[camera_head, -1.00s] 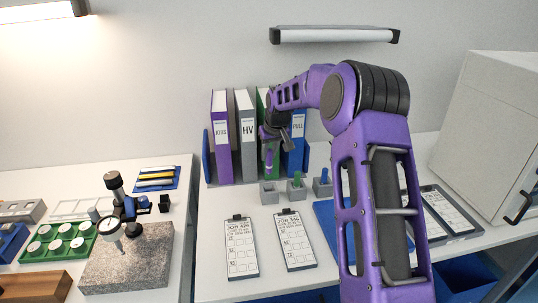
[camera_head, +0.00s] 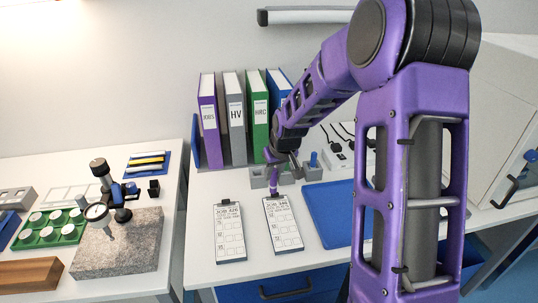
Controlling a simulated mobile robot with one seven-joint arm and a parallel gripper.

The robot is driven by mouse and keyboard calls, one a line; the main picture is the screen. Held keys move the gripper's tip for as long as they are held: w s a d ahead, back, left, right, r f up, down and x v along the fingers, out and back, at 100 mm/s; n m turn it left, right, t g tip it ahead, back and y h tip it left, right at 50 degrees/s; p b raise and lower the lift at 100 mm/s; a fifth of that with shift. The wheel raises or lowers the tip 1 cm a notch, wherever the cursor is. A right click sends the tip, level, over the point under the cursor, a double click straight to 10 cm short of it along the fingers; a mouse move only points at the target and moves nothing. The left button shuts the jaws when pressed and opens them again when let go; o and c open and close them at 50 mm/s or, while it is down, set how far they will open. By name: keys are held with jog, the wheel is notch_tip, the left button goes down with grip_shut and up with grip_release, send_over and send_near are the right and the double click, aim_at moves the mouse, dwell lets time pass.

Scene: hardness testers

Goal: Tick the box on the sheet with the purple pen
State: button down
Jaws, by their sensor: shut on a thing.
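My gripper (camera_head: 274,157) is shut on the purple pen (camera_head: 274,180), which points down, roughly upright. The pen's lower end is in front of, or just above, the clip end of the right clipboard sheet (camera_head: 283,226); I cannot tell whether it touches. A second clipboard sheet (camera_head: 230,234) lies to its left. Both sheets carry JOB headings and rows of small boxes, too small to read fully.
Grey pen holders (camera_head: 258,178) stand behind the sheets, with a blue pen (camera_head: 313,159) in one. Binders (camera_head: 233,118) stand at the back. A blue mat (camera_head: 337,226) lies right of the sheets. A granite block with a dial gauge (camera_head: 120,247) is on the left table.

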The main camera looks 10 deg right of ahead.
jog(key=shift+s+d+f+b, duration=0.25)
jog(key=shift+s+f+b, duration=0.35)
jog(key=shift+s+f, duration=0.7)
jog(key=shift+s+d+f+b, duration=0.25)
jog(key=shift+s+f+b, duration=0.3)
jog(key=shift+s+f, duration=0.65)
jog(key=shift+w+f+b, duration=0.15)
jog(key=shift+f+b, duration=0.2)
jog(key=shift+f, duration=0.1)
jog(key=shift+s+d, duration=0.15)
jog(key=shift+s, duration=0.1)
dwell(1.1)
jog(key=shift+w+d, duration=0.35)
jog(key=shift+w, duration=0.05)
dwell(1.2)
notch_tip(320, 180, up, 6)
jog(key=p, duration=0.3)
dwell(0.9)
